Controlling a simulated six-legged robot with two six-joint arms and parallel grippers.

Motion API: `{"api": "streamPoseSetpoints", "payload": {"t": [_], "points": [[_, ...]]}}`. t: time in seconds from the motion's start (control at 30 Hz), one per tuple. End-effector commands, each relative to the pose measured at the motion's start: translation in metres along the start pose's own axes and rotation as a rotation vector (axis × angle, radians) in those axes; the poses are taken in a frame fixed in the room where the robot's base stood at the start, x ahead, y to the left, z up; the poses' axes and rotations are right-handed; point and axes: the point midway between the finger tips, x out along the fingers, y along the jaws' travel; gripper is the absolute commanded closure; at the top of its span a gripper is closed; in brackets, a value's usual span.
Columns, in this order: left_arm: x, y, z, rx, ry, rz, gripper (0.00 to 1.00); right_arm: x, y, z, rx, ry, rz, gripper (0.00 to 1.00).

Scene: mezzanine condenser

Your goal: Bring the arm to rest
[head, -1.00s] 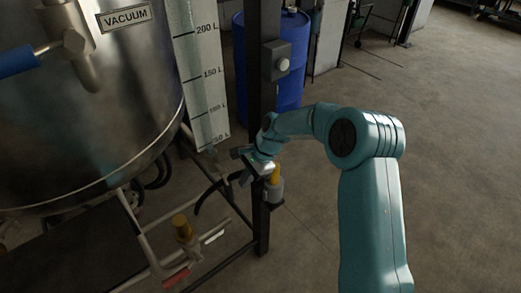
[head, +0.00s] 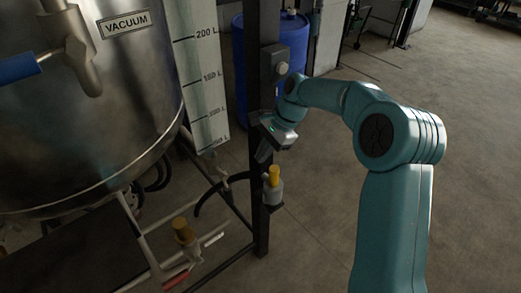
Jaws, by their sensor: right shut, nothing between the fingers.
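My right arm comes in from the lower right in the head view. Its gripper (head: 263,152) points down in front of the dark upright post and is shut and empty. Just below it, a small grey fitting with a yellow top (head: 273,184) is fixed to the post. The gripper is above this fitting, apart from it. My left gripper does not show.
A steel tank (head: 90,110) marked VACUUM, with a blue-handled valve (head: 22,64), fills the left. A level gauge (head: 202,75) and the dark post (head: 261,225) stand beside it. A blue drum (head: 292,45) is behind. The floor at right is clear.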

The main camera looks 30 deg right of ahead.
Motion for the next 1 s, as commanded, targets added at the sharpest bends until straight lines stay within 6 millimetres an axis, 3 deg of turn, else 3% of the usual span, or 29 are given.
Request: {"api": "streamPoseSetpoints", "payload": {"t": [0.27, 0.37, 0.43, 0.57, 0.6, 0.73, 0.8, 0.9, 1.0], "points": [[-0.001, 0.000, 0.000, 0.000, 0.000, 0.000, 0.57, 0.001, -0.001, 0.004, -0.006, -0.002, 0.003, 1.00], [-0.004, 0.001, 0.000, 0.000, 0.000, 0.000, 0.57, 0.025, 0.002, 0.015, -0.022, -0.028, 0.058, 1.00], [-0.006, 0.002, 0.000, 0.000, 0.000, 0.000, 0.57, 0.056, 0.020, 0.027, -0.029, -0.064, 0.148, 1.00], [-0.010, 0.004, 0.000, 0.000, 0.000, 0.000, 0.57, 0.138, 0.082, 0.054, -0.076, -0.118, 0.334, 1.00], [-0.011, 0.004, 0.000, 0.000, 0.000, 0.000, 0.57, 0.163, 0.103, 0.061, -0.118, -0.128, 0.372, 1.00], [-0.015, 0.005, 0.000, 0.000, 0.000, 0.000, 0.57, 0.231, 0.187, 0.084, -0.339, -0.160, 0.449, 1.00], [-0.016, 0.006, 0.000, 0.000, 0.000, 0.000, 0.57, 0.257, 0.238, 0.096, -0.511, -0.181, 0.458, 1.00], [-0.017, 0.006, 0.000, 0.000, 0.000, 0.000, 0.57, 0.275, 0.290, 0.107, -0.767, -0.193, 0.415, 1.00], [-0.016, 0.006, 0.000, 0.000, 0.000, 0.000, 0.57, 0.279, 0.309, 0.110, -0.991, -0.168, 0.329, 1.00]]}}
